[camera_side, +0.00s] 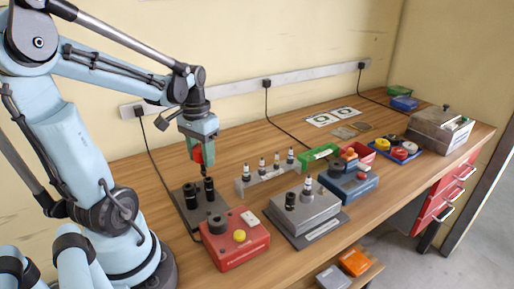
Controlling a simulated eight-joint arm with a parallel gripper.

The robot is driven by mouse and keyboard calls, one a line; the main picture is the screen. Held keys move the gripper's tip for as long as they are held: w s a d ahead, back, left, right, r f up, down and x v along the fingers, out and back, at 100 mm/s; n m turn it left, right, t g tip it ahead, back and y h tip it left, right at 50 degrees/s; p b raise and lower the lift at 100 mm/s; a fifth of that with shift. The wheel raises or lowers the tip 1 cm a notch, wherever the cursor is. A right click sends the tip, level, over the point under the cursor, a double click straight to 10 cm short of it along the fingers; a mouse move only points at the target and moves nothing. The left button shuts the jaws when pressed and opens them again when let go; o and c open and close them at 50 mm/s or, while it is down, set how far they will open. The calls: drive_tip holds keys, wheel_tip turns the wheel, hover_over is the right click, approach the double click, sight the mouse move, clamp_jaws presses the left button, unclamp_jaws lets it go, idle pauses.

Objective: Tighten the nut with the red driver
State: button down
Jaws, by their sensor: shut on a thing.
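My gripper (204,157), at the end of the blue arm, points down above the left part of the bench. It is shut on a red thing (197,154), which looks like the red driver; the jaws hide most of it. Below it is a dark plate (186,212) with black upright cylinders (190,196). I cannot tell whether the held thing touches one of them. A grey block (312,216) to the right carries a black cylinder (291,201) and a small silver-and-dark fitting (308,186). The nut is too small to make out.
A red box (250,252) with a yellow button stands in front of the plate. A pale rack (266,180) holds several small fittings. A blue box (350,189), green block (319,155), blue tray (381,150) and metal case (440,132) stand to the right.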

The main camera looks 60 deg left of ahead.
drive_tip(key=w+d+r+m, duration=0.4)
drive_tip(key=w+d+m, duration=0.15)
drive_tip(key=d, duration=0.45)
drive_tip(key=w+d+r+m, duration=0.5)
drive_tip(key=w+d, duration=0.2)
drive_tip(key=d, duration=0.3)
drive_tip(key=shift+n, duration=0.25)
drive_tip(key=shift+d+f, duration=0.15)
drive_tip(key=shift+f, duration=1.15)
drive_tip(key=shift+d+f, duration=0.1)
drive_tip(key=shift+f, duration=1.2)
drive_tip(key=shift+f, duration=1.05)
drive_tip(key=m, duration=0.6)
drive_tip(key=shift+m, duration=0.9)
